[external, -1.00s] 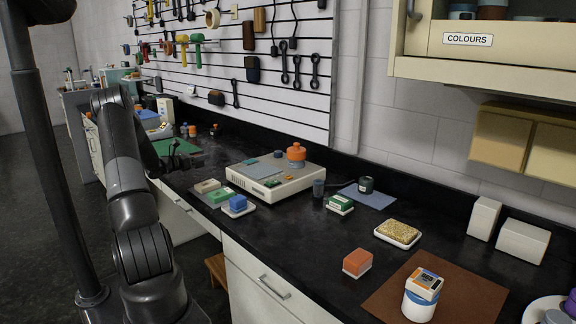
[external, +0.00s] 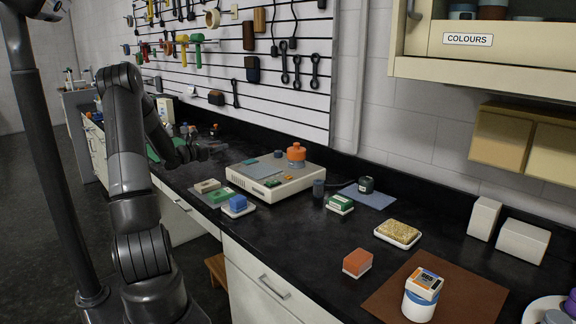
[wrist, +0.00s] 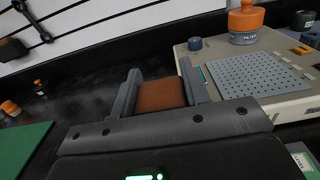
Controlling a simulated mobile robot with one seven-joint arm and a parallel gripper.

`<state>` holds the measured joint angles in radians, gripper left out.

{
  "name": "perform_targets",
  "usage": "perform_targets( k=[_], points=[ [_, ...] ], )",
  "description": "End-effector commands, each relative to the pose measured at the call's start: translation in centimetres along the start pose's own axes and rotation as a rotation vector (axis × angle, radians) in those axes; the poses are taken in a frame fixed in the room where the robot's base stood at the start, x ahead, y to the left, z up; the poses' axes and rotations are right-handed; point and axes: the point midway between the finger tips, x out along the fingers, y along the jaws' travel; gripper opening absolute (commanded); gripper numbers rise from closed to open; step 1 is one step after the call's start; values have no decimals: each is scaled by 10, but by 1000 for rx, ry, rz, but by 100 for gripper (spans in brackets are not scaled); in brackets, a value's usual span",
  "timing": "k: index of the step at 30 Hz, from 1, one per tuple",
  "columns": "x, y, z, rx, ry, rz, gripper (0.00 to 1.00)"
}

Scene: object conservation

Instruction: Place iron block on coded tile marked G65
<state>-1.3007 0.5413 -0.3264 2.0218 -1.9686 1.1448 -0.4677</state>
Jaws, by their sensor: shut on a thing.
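My gripper (wrist: 160,95) is shut on a rust-brown block (wrist: 162,94), which shows between the two grey fingers in the wrist view. This may be the iron block; no label on it is readable. In the external view my gripper (external: 197,151) is a dark shape above the far part of the black bench, left of the pale instrument, and the held block cannot be made out. I cannot read a G65 mark on any tile. White tiles lie under a blue block (external: 238,202) and a gold textured block (external: 398,232).
The pale instrument (external: 285,187) carries an orange-topped jar (external: 296,153) and stands right of my gripper. A green mat (wrist: 22,145) lies left. An orange block (external: 357,262), green block (external: 340,203) and brown mat (external: 470,293) are nearer. The bench's middle front is clear.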

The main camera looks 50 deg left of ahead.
Motion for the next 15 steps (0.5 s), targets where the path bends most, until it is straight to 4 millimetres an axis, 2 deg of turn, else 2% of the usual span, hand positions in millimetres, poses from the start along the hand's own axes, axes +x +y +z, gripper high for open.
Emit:
perform_targets(
  k=[5, 11, 15],
  points=[
    [30, -36, 7, 2, -4, -66, 0],
    [79, -112, 16, 3, -5, -192, 0],
    [108, -172, 24, 3, -7, -284, 0]
  ],
)
